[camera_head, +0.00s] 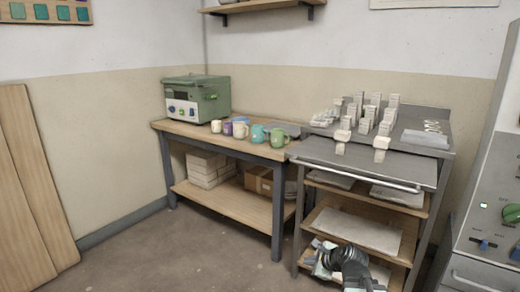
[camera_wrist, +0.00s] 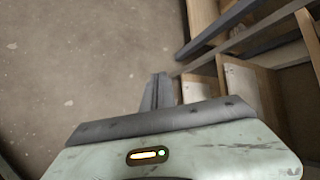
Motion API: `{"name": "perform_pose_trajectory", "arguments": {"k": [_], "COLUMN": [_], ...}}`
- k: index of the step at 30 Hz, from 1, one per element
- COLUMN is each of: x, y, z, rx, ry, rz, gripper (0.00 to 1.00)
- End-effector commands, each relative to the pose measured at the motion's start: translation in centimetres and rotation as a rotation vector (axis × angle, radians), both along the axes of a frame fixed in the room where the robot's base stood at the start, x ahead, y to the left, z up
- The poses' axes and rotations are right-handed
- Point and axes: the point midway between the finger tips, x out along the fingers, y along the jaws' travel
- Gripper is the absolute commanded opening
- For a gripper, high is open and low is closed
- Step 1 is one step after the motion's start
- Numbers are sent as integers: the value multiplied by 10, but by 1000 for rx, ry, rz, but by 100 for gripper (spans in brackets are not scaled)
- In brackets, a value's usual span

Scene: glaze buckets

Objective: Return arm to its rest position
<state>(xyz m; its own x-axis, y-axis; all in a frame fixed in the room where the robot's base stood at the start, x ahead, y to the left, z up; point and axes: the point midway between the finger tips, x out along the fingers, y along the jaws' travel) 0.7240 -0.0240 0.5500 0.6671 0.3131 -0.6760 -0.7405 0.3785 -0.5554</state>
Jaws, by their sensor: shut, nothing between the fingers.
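My gripper (camera_wrist: 158,78) shows in the wrist view as two grey fingers pressed together, with nothing between them. It points out over bare brown floor. In the head view, my dark arm (camera_head: 350,262) is low at the bottom edge, in front of the lower shelves of the metal-topped cart (camera_head: 365,168). The fingertips cannot be made out clearly there. In the wrist view, wooden shelf boards and grey frame bars (camera_wrist: 240,45) lie to the right of the fingers, apart from them as far as I can tell.
A wooden workbench (camera_head: 235,205) holds a green machine (camera_head: 205,98) and several mugs (camera_head: 258,133). White blocks (camera_head: 365,115) stand on the cart's top. A grey control cabinet (camera_head: 490,210) is at the right. Wooden panels (camera_head: 30,190) lean at the left. Floor (camera_head: 180,255) is clear at front left.

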Motion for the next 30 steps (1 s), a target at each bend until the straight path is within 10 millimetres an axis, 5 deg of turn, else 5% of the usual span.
{"name": "perform_pose_trajectory", "arguments": {"k": [1,3,5,12,18,30], "x": [-12,-36,-56,-118,-152,-150], "y": [35,67,77,39,21,24], "z": [-8,-25,-38,-66,-68,76], "rx": [-123,-325,-475,-838,-923,-932], "ry": [26,63,93,218,214,197], "rz": [165,430,632,1265,1719,1731], "gripper": [0,0,0,0,0,0]}}
